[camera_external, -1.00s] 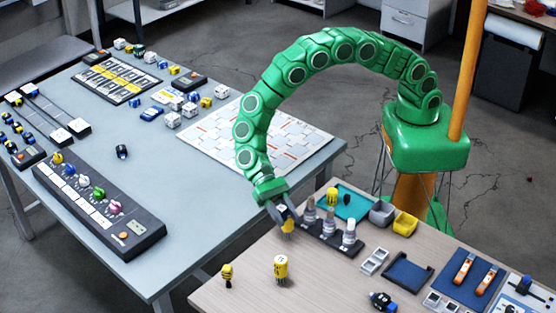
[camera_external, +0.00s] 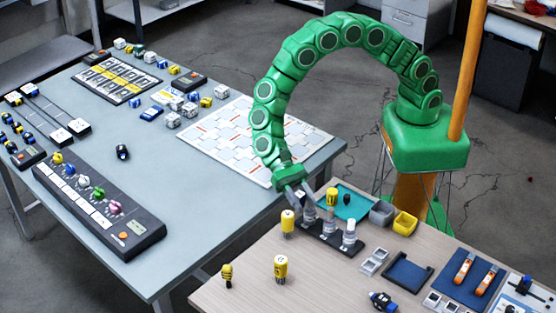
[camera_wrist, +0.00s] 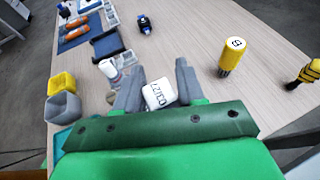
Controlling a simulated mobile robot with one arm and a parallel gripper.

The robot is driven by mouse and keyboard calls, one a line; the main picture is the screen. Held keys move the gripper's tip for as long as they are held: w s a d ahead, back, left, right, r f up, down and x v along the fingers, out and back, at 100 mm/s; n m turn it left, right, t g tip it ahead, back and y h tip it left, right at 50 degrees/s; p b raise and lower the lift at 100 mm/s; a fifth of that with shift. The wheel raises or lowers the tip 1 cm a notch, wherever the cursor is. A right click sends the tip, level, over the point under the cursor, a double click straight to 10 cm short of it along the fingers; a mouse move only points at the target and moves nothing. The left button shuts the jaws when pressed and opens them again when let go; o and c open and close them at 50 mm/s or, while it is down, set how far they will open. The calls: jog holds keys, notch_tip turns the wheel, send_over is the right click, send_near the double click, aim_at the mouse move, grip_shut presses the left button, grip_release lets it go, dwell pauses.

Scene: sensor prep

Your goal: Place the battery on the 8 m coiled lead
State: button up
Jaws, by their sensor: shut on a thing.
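My gripper (camera_external: 301,201) is raised over the rear left end of a dark rack, its fingers close to the leftmost grey cylinder. In the wrist view it (camera_wrist: 157,84) is shut on a white block (camera_wrist: 159,95) with the print "03/27"; I cannot tell for certain that this is the battery. A yellow cylinder (camera_external: 288,224) stands just left of the gripper. Another yellow cylinder (camera_external: 281,267) stands nearer the front; it also shows in the wrist view (camera_wrist: 231,58), with a small mark on its pale top, possibly an 8. I cannot identify the coiled lead surely.
A small yellow-black piece (camera_external: 227,275) stands at left front. Grey (camera_external: 382,213) and yellow (camera_external: 405,224) bins, a dark blue tray (camera_external: 407,273) and orange tools (camera_external: 464,268) lie right. The wood around the front yellow cylinder is clear.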

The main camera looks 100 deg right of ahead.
jog(key=s+a+r, duration=0.2)
jog(key=s+a, duration=0.8)
jog(key=s, duration=0.1)
jog(key=shift+a+r, duration=0.35)
jog(key=s+a, duration=0.2)
jog(key=s, duration=0.5)
jog(key=s+a, duration=0.3)
jog(key=s, duration=0.5)
jog(key=shift+a+r, duration=0.25)
send_over(388, 303)
jog(key=shift+d+f, duration=0.15)
jog(key=shift+f, duration=4.55)
jog(key=shift+f, duration=1.75)
jog(key=o, duration=1)
jog(key=shift+f, duration=0.1)
jog(key=shift+o, duration=0.2)
